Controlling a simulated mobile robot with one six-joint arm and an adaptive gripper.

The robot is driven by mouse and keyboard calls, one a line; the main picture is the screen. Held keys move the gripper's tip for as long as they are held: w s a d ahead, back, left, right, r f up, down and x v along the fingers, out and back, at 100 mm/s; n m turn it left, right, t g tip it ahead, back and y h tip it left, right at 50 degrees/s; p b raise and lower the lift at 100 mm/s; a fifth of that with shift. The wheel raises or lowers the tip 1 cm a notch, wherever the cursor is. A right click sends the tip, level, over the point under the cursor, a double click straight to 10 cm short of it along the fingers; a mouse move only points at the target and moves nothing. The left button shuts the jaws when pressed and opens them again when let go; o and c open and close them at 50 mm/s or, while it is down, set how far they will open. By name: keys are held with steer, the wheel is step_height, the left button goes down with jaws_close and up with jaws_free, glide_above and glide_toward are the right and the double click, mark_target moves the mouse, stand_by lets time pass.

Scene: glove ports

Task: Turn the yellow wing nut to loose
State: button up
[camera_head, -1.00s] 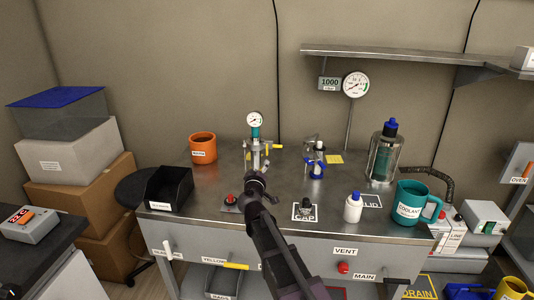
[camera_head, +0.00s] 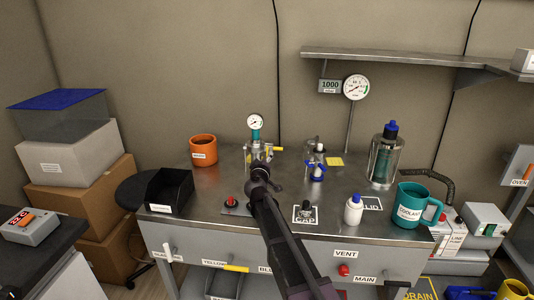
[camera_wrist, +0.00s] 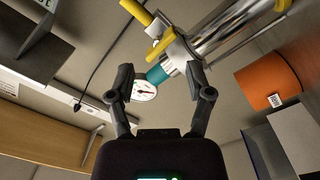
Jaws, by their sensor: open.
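A metal vessel (camera_head: 248,161) stands at the back of the bench, topped by a teal fitting (camera_head: 255,135) and a round gauge (camera_head: 255,121). Yellow wing parts (camera_head: 276,149) show at its upper right. In the wrist view the vessel (camera_wrist: 222,32) lies tilted at the top, with a yellow wing (camera_wrist: 160,48) near the teal fitting (camera_wrist: 158,74) and another yellow piece (camera_wrist: 136,12) beyond. My gripper (camera_wrist: 162,90) is open and empty, its fingers spread below the yellow parts and apart from them. In the head view my wrist hides part of the vessel.
An orange mug (camera_head: 203,150) stands left of the vessel and a black bin (camera_head: 171,187) in front of it. A second vessel with blue wings (camera_head: 317,171) stands to the right. A red button (camera_head: 231,202) and a white bottle (camera_head: 353,210) are near the front edge.

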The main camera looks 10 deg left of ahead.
mark_target(267, 153)
steer(key=shift+w+d, duration=0.15)
steer(key=shift+w, duration=2.7)
